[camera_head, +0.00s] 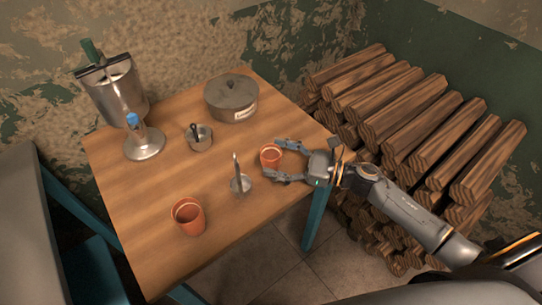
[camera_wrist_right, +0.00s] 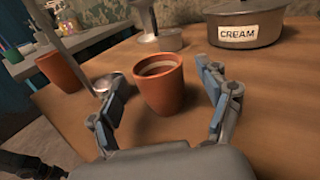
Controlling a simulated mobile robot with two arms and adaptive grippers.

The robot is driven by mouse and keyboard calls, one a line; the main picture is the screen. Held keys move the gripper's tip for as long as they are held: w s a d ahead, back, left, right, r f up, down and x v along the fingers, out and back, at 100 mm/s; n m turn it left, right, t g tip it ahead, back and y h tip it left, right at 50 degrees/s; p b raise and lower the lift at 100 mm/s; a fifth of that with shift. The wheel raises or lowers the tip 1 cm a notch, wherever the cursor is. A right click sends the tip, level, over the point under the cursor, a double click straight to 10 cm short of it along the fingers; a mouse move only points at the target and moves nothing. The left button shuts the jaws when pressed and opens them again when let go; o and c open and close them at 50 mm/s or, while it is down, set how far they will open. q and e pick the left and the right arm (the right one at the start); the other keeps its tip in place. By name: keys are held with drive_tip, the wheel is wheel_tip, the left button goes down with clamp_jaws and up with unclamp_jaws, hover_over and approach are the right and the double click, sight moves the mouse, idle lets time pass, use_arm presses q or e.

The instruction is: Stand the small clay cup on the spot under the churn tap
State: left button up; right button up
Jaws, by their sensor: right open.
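The small clay cup (camera_head: 270,156) stands upright on the table near its right side. My right gripper (camera_head: 274,160) is open, with one finger on each side of this cup. In the right wrist view the cup (camera_wrist_right: 159,84) stands between the open fingers (camera_wrist_right: 165,88), with gaps visible on both sides. The metal churn (camera_head: 118,92) stands at the table's back left, with a blue-topped tap (camera_head: 133,120) above a round metal base (camera_head: 145,145). That base is empty. My left gripper is not in view.
A larger clay cup (camera_head: 188,216) stands at the front left. A ladle in a small dish (camera_head: 240,184) is left of my right gripper. A small metal pot (camera_head: 199,138) and lidded cream pot (camera_head: 231,98) stand behind. Stacked logs (camera_head: 410,120) lie right of the table.

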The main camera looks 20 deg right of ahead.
drive_tip(key=shift+x, duration=0.8)
drive_tip(key=c, duration=1.3)
drive_tip(key=shift+d, duration=0.1)
drive_tip(key=shift+c, duration=0.6)
drive_tip(key=shift+r, duration=0.1)
